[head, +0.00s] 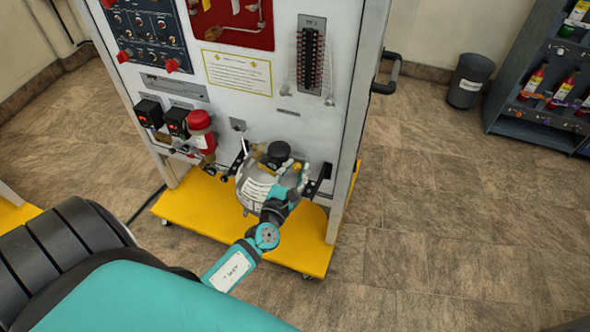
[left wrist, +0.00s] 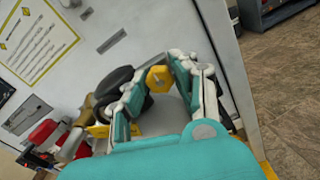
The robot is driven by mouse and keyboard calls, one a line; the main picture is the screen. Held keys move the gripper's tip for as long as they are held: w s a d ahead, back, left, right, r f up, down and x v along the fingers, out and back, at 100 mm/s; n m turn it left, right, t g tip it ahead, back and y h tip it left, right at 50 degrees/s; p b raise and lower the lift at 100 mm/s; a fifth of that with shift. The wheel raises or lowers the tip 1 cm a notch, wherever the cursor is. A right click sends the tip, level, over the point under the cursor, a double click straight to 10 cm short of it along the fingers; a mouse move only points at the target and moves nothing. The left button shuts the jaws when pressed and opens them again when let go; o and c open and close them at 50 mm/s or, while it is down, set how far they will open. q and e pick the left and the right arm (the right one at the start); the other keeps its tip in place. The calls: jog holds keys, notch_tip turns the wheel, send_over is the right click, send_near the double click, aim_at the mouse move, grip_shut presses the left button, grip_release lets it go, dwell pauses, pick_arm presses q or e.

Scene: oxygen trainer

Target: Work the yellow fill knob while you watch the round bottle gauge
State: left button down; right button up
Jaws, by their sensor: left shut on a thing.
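The yellow fill knob (left wrist: 158,78) shows between the fingertips of my left gripper (left wrist: 157,74) in the left wrist view. The fingers are closed on it from both sides. In the head view my left gripper (head: 284,192) reaches the low front of the white panel, with a small yellow part of the knob (head: 297,167) at its tip. A black round part (head: 279,149) sits just above the pale rounded bottle (head: 256,180); it also shows in the left wrist view (left wrist: 113,82). I cannot make out a gauge face or needle. My right gripper is not in view.
The white trainer panel (head: 262,110) stands on a yellow wheeled base (head: 190,210). A red-topped fitting (head: 201,125) and two black display boxes (head: 150,113) are left of the bottle. A black handle (head: 388,76) juts from the right side.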

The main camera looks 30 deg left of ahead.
pick_arm(q)
jog(key=c, duration=1.3)
grip_release()
jog(key=v, duration=1.2)
jog(key=shift+r, duration=0.1)
jog(key=shift+w, duration=0.1)
